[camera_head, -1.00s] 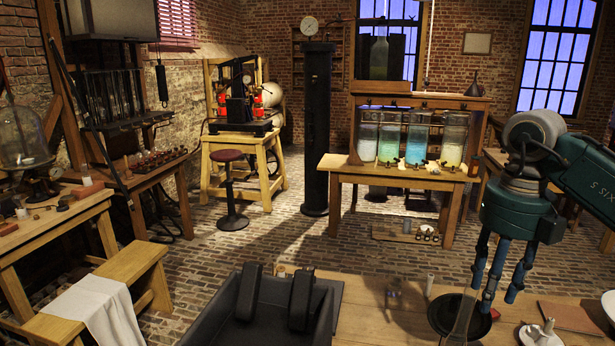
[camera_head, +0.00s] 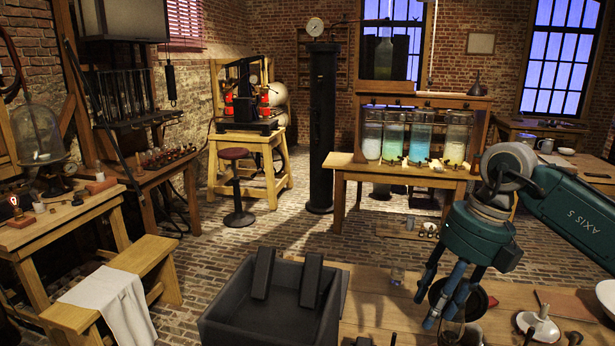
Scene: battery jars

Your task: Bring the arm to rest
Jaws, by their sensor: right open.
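My right arm comes in from the right, dark green with a grey joint. Its gripper (camera_head: 437,300) hangs over the near wooden table (camera_head: 376,313) with its blue fingers spread apart and pointing down and to the left. I see nothing held between them. A dark round dish (camera_head: 476,302) is partly hidden behind the fingers, and a clear glass vessel (camera_head: 452,331) shows just below them; I cannot tell whether the fingers touch either. My left gripper is not in view.
On the table's right are a white dish (camera_head: 538,325) and a brown flat board (camera_head: 571,305). Battery jars (camera_head: 421,137) stand on the back table.

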